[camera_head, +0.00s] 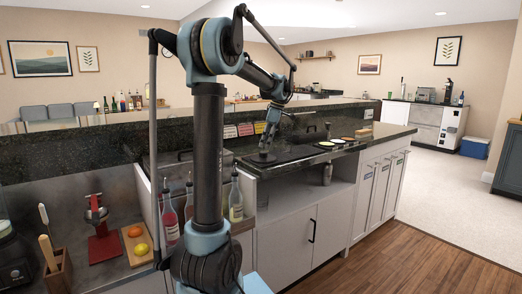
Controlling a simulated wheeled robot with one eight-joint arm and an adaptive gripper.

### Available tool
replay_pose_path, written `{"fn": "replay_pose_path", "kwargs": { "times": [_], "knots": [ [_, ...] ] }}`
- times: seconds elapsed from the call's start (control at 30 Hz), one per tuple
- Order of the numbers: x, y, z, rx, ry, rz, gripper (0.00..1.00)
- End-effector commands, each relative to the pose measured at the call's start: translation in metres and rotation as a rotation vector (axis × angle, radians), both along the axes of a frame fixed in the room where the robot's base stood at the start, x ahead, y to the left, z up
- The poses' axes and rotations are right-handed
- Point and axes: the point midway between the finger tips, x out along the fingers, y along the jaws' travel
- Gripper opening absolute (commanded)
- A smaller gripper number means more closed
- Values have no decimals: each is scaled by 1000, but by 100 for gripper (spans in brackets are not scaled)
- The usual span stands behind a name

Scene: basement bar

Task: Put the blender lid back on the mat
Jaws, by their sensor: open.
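A dark round piece (263,159), which looks like the blender lid, lies low on the dark bar mat (300,153) on the raised counter. I cannot tell exactly how much of it rests on the mat. My gripper (265,148) points down just above the dark piece, with its fingers open. At this size I cannot tell whether the fingers touch it.
Small coloured cards (238,130) stand behind the mat. Bottles (235,198) stand below near my arm. A red juicer (102,235) and a cutting board with fruit (137,244) are at lower left.

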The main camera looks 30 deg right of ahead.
Motion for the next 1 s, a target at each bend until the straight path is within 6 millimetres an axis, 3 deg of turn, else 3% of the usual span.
{"fn": "replay_pose_path", "kwargs": {
  "times": [0.2,0.4,0.73,0.87,1.0],
  "knots": [
    [-8,-9,41,0,0,-2,51],
    [-13,-15,69,0,0,-1,51],
    [-15,-17,82,0,0,-1,51],
    [-12,1,80,-1,9,-16,51],
    [-9,51,72,-7,38,-71,51]
  ]
}}
